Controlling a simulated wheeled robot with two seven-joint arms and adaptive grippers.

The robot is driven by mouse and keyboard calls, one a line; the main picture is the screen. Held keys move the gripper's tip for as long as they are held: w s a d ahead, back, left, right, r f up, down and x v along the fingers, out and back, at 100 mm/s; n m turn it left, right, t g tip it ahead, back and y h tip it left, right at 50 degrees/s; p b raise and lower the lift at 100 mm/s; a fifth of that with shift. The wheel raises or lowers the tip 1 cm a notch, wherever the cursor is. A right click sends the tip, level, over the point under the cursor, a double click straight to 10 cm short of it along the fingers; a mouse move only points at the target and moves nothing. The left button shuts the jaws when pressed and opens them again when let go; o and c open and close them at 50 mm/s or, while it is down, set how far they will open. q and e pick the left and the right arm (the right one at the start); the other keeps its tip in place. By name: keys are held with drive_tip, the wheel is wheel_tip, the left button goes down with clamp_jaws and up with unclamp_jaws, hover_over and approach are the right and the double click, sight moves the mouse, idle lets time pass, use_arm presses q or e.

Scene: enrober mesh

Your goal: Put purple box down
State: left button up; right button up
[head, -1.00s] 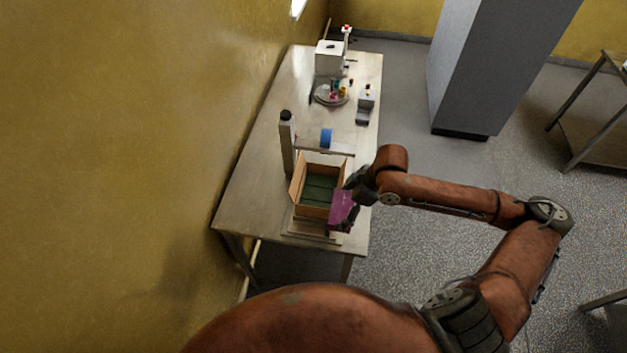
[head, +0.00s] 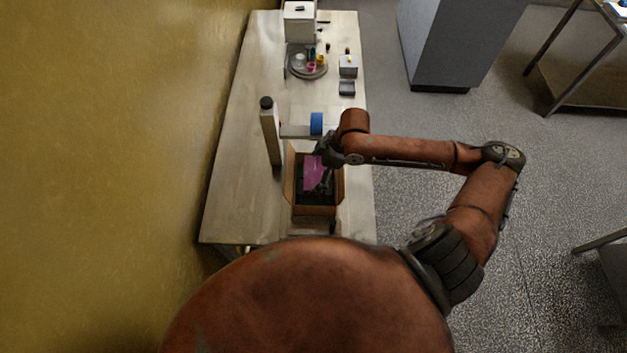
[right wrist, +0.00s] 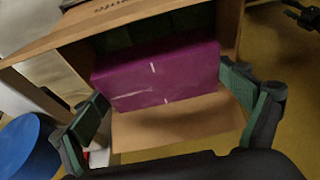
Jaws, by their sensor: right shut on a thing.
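The purple box (head: 313,173) is at the open cardboard carton (head: 291,190), over or inside its opening in the head view. My right gripper (head: 324,168) is shut on the purple box and reaches in from the right. In the right wrist view the purple box (right wrist: 155,72) lies between the two finger pads of the gripper (right wrist: 168,115), with carton walls around it and dark green contents behind. How far the box is above the carton's contents cannot be told.
The carton stands on a long table (head: 228,200) along the yellow wall. A tall dark-capped bottle (head: 270,135) and a blue roll (head: 316,123) are close behind it. A round tray (head: 307,68) with small items is farther back.

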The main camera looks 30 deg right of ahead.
sight(315, 181)
drive_tip(key=shift+w+f, duration=0.1)
drive_tip(key=shift+f, duration=0.95)
wheel_tip(315, 181, down, 4)
drive_tip(key=shift+r, duration=0.2)
drive_tip(key=shift+f, duration=0.1)
drive_tip(key=o, duration=1)
drive_tip(key=shift+f, duration=0.15)
use_arm(q)
drive_tip(key=shift+w+a+r, duration=0.1)
drive_tip(key=shift+w+r, duration=0.1)
drive_tip(key=shift+w, duration=0.35)
drive_tip(key=shift+w, duration=0.1)
